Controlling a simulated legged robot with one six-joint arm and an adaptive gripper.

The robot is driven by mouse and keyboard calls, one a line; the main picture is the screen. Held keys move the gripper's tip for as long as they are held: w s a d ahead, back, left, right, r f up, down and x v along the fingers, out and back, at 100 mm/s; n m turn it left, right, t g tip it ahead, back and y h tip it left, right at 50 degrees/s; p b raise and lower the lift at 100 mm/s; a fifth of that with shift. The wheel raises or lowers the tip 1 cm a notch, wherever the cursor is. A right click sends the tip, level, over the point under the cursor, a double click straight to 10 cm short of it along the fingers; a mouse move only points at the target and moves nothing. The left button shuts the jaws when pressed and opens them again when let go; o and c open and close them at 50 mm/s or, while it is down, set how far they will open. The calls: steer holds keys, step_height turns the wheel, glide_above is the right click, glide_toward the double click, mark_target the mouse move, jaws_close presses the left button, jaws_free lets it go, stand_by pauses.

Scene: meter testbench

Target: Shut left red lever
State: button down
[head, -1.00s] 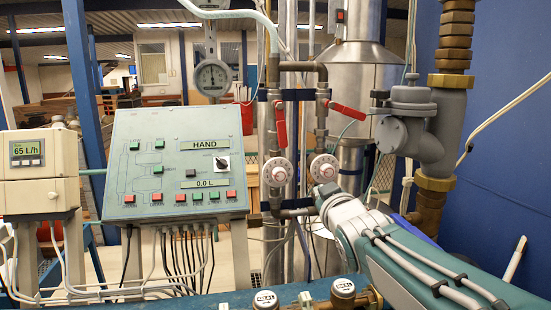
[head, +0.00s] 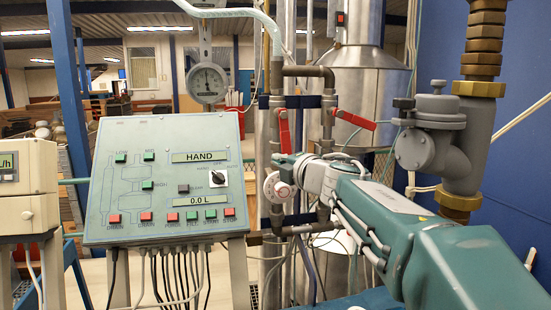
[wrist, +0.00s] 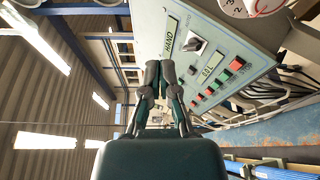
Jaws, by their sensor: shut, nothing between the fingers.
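The left red lever (head: 284,131) hangs almost straight down along the left pipe in the head view. The right red lever (head: 356,121) slants out to the right from the right pipe. My gripper (wrist: 160,70) is shut and empty in the wrist view, its fingers together. In the head view my arm comes in from the lower right and its end is just below the left lever, in front of the pipes; the fingertips are hard to make out there. I cannot tell whether the gripper touches the lever. The left lever is not clearly visible in the wrist view.
A sloped control panel (head: 110,200) stands left of the pipes. A round white dial (head: 278,187) sits below the left lever, partly behind my arm. A grey valve body (head: 432,145) is on the right. A gauge (head: 208,82) hangs behind the panel.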

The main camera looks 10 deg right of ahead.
mark_target(272, 152)
steer(key=shift+w+d, duration=0.3)
steer(key=shift+w, duration=0.95)
steer(key=shift+w+d, duration=0.25)
steer(key=shift+w, duration=1.05)
steer(key=shift+w+d, duration=0.3)
steer(key=shift+w, duration=0.95)
